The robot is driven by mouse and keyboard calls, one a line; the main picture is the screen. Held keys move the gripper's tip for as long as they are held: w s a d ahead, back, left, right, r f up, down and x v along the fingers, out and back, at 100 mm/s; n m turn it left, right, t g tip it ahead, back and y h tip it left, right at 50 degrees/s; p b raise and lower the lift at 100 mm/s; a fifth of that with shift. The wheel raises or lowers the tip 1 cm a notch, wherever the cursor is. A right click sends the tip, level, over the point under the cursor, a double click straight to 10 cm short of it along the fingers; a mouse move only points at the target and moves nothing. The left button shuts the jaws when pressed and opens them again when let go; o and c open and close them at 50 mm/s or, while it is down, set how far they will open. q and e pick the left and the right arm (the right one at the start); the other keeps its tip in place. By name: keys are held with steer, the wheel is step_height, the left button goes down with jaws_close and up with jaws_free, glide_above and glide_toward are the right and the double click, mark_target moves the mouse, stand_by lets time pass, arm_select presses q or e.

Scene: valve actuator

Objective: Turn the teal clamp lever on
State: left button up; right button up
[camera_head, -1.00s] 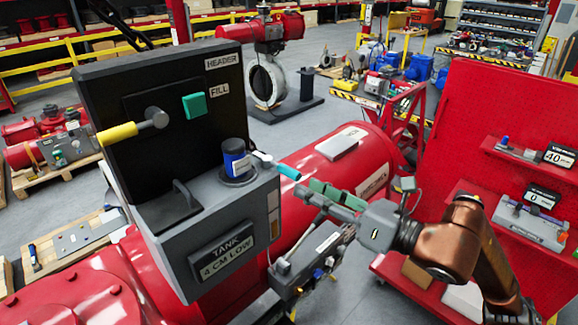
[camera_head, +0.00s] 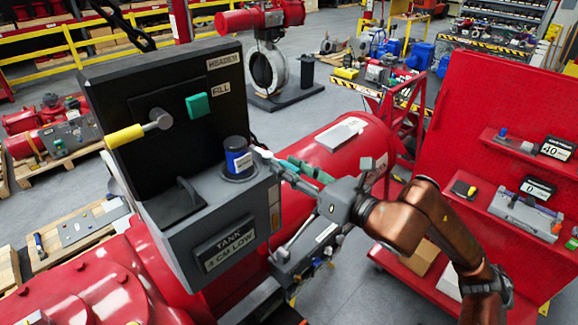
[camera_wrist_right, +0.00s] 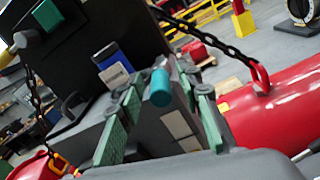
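The teal clamp lever (camera_wrist_right: 160,88) shows in the right wrist view as a short teal-tipped handle at the side of the grey control box (camera_head: 212,240). In the head view my gripper's fingers hide it. My right gripper (camera_head: 270,163) is at the box's upper right edge. In the right wrist view its fingers with green pads (camera_wrist_right: 160,92) stand apart, one on each side of the teal tip. I see gaps beside the tip and no clear contact. My left gripper is not in view.
The box carries a yellow-handled lever (camera_head: 124,136), a teal square button (camera_head: 197,104) and a blue-labelled cylinder (camera_head: 238,158) close to my right fingers. A red tank (camera_head: 335,150) lies behind. A red pegboard rack (camera_head: 480,120) stands to the right.

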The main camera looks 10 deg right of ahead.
steer(key=shift+c, duration=0.5)
jaws_close()
steer(key=shift+s, duration=0.1)
